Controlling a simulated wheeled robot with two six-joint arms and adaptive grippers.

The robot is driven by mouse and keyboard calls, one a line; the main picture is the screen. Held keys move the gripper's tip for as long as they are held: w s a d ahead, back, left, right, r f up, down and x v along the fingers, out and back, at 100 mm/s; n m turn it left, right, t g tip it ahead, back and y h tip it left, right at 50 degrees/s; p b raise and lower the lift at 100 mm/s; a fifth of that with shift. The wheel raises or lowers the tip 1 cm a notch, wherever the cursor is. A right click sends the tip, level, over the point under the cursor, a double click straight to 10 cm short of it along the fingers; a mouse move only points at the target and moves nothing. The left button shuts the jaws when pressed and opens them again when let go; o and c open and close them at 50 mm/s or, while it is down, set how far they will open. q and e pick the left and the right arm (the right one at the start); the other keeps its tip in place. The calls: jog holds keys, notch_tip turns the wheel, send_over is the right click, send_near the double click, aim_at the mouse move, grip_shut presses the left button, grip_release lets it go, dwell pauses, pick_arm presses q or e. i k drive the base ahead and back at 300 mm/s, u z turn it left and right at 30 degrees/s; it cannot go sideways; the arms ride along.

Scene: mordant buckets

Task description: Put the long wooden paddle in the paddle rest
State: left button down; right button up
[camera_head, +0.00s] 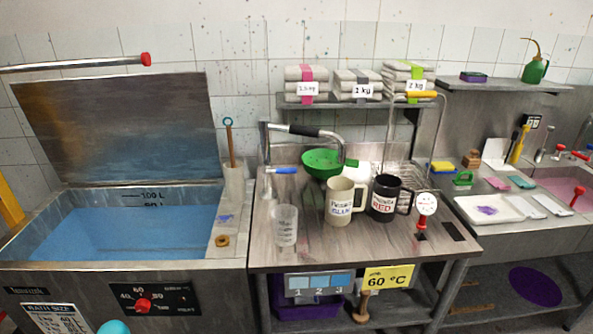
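A slim wooden stick (231,150) with a blue ring at its top stands upright in a pale grey holder (235,188) between the vat and the worktable. Its lower end is hidden in the holder. It may be the long wooden paddle, and the holder may be the paddle rest; I cannot tell for sure. A yellow-orange bar (9,203) slants at the far left edge, cut off by the frame. A wooden-handled piece (363,303) shows under the worktable. Neither of my grippers is in view.
A steel vat of blue liquid (130,235) with a raised lid (120,125) fills the left. The worktable (262,240) bears a clear beaker (285,228), green funnel (322,163), white jug (341,203) and black jug (384,200). A sink counter (500,237) is at right.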

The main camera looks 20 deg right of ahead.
aim_at(435, 278)
jog(key=k, duration=0.2)
jog(key=z, duration=3.6)
jog(key=i, duration=3.15)
jog(key=u, duration=3)
